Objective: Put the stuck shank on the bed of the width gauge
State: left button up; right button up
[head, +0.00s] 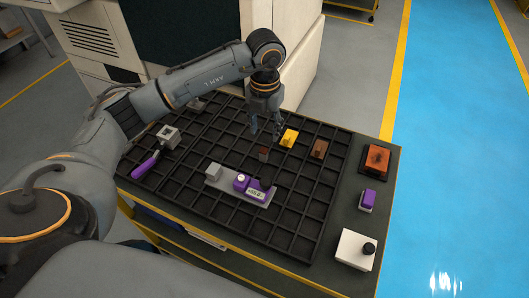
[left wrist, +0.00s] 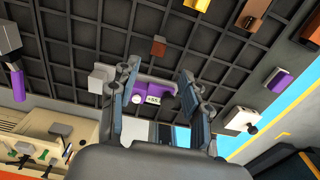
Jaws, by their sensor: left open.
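The purple width gauge (head: 257,190), with a small display, sits on a grey bar-like bed (head: 224,182) on the black grid tray; it also shows between my fingers in the left wrist view (left wrist: 143,87). A small dark brown piece (head: 264,154) stands on the grid behind the gauge and shows in the left wrist view (left wrist: 158,47); it may be the stuck shank, but I cannot tell for certain. My left gripper (head: 265,134) is open and empty, pointing down above the grid near the brown piece. My right gripper is not in view.
A yellow block (head: 289,138) and a copper-brown block (head: 320,149) stand right of my gripper. A grey block with a purple handle (head: 146,166) lies left. An orange block (head: 377,158), a purple block (head: 368,198) and a white box (head: 354,249) line the right edge. Several front cells are empty.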

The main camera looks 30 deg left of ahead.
pick_arm(q)
send_over(264, 150)
notch_tip(264, 150, down, 4)
jog(key=shift+d+f+p, duration=0.15)
jog(key=shift+f+p, duration=0.05)
jog(key=shift+p, duration=0.2)
jog(key=shift+f, duration=0.25)
jog(key=f+p, duration=0.1)
jog(key=f, duration=0.2)
jog(key=f+p, duration=0.1)
jog(key=shift+a+f+p, duration=0.25)
jog(key=shift+p, duration=0.05)
jog(key=shift+f, duration=0.15)
grip_shut()
